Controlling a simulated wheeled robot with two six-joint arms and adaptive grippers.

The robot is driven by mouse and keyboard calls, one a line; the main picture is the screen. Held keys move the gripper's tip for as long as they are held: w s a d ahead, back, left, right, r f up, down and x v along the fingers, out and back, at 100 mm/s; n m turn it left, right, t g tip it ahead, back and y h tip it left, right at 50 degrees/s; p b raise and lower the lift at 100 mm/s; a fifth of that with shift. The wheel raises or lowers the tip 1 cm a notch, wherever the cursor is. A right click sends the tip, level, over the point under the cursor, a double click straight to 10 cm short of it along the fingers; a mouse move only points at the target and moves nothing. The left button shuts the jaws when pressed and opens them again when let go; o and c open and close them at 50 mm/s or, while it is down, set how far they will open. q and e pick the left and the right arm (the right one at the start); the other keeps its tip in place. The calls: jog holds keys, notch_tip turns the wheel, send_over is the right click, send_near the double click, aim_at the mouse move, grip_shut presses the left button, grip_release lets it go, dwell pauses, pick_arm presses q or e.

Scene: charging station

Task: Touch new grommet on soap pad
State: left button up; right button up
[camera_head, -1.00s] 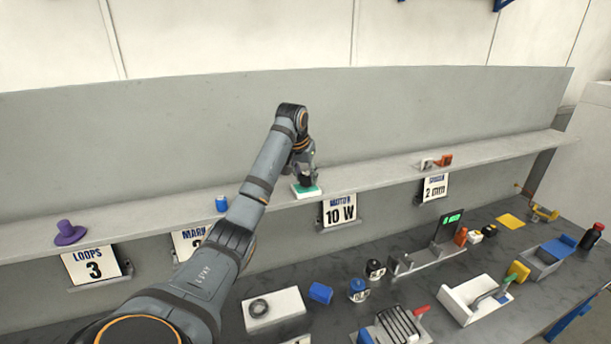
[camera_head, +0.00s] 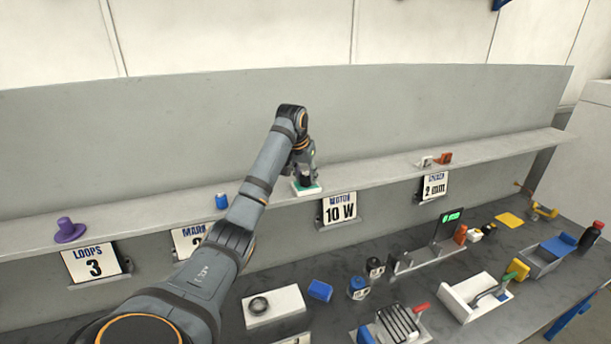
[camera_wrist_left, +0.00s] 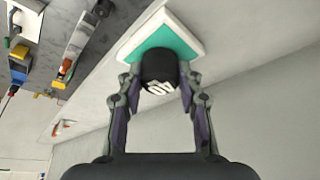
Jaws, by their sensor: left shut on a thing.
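The soap pad (camera_head: 309,190) is a green pad on a white base on the grey shelf; it also shows in the left wrist view (camera_wrist_left: 178,35). My left gripper (camera_head: 305,178) is over it. In the left wrist view my left gripper (camera_wrist_left: 160,88) is shut on the black grommet (camera_wrist_left: 159,66), a short round piece with white marks. The grommet is right at the green surface; whether it touches or hovers just above I cannot tell. My right gripper is not in view.
The shelf (camera_head: 385,170) holds a purple piece (camera_head: 69,231), a blue cup (camera_head: 221,201) and an orange block (camera_head: 445,158). Below, the dark bench carries a white block with a ring (camera_head: 275,305), a blue block (camera_head: 320,290) and a wire rack (camera_head: 399,323).

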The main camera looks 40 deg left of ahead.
aim_at(305, 174)
pick_arm(q)
jog(key=shift+s+f+p, duration=0.1)
jog(key=shift+f+p, duration=0.15)
jog(key=shift+p, duration=0.05)
dwell(1.3)
jog(key=shift+r, duration=0.1)
notch_tip(305, 174, up, 2)
jog(key=shift+r, duration=2.55)
jog(key=shift+f, duration=0.1)
